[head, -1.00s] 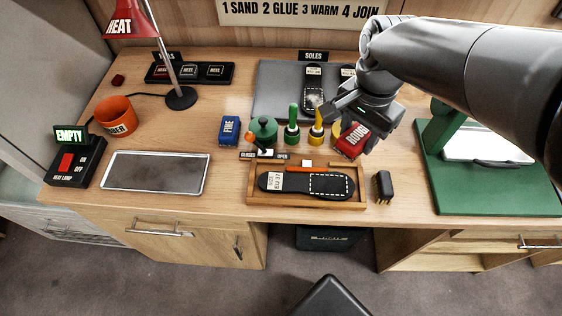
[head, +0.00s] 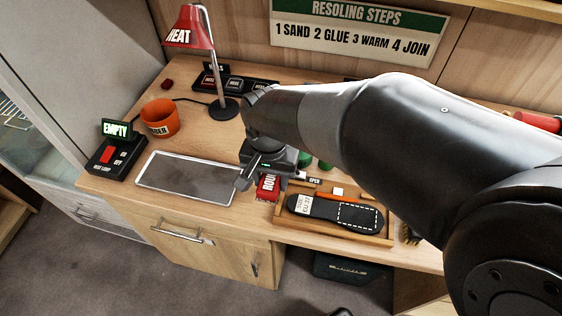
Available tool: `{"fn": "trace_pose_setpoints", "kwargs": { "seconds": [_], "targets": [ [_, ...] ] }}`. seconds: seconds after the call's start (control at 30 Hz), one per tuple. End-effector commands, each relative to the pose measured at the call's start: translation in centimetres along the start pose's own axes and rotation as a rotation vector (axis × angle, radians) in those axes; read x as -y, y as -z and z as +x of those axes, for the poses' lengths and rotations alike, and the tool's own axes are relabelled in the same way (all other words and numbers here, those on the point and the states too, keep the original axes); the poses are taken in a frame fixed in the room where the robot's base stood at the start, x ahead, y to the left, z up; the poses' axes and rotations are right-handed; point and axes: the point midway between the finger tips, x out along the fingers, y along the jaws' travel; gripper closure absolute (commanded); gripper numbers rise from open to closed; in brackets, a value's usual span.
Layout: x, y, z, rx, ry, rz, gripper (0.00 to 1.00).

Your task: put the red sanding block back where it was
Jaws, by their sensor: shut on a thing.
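My gripper (head: 264,175) is shut on the red sanding block (head: 268,187), labelled in white letters that are partly covered. The block is between the grey metal-rimmed tray (head: 190,178) and the wooden tray (head: 335,232) with the black sole (head: 335,212). I cannot tell whether it touches the table.
A red heat lamp (head: 190,30), an orange cup (head: 160,118) and a heat lamp switch box (head: 108,155) stand at the left. Green-topped pots behind are mostly hidden by my arm. The bench's front edge (head: 230,216) is close to the block.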

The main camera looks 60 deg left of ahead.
Motion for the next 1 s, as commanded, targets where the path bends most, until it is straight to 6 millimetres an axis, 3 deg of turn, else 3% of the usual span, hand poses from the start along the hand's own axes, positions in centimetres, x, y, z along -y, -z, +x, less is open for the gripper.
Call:
{"fn": "trace_pose_setpoints", "kwargs": {
  "seconds": [0.1,0.27,0.37,0.63,1.0],
  "targets": [
    [2.4,-0.2,1.4,0.002,-0.001,-0.003,0.77],
    [3.9,-0.3,2.3,0.000,0.001,0.000,0.77],
    [4.0,-0.3,2.7,0.001,0.000,0.002,0.77],
    [4.0,-0.3,6.2,0.002,-0.001,0.002,0.77],
    [4.0,-0.3,6.7,0.001,0.000,0.002,0.77]
  ]
}}
